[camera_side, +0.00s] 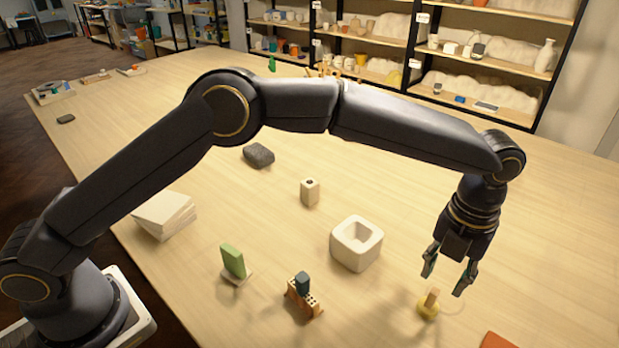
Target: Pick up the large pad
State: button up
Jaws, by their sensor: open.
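A dark grey, rough, block-like pad (258,155) lies on the table left of centre, beyond my arm's lower links. It looks larger than a flat dark piece (66,118) at the far left edge; I cannot tell for sure which is the large pad. My gripper (446,283) points down at the right, open and empty, well away from the grey pad. A yellow round piece with a wooden handle (427,307) is just below and left of its fingers, apparently apart from them.
A white square hollow pot (357,243) and a small beige bottle (310,192) stand mid-table. The right side is clear.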

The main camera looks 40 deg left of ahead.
aim_at(435, 291)
jog(key=f, duration=0.6)
jog(key=shift+s+a, duration=0.1)
jog(key=shift+s, duration=0.2)
jog(key=shift+r, duration=0.1)
grip_shut()
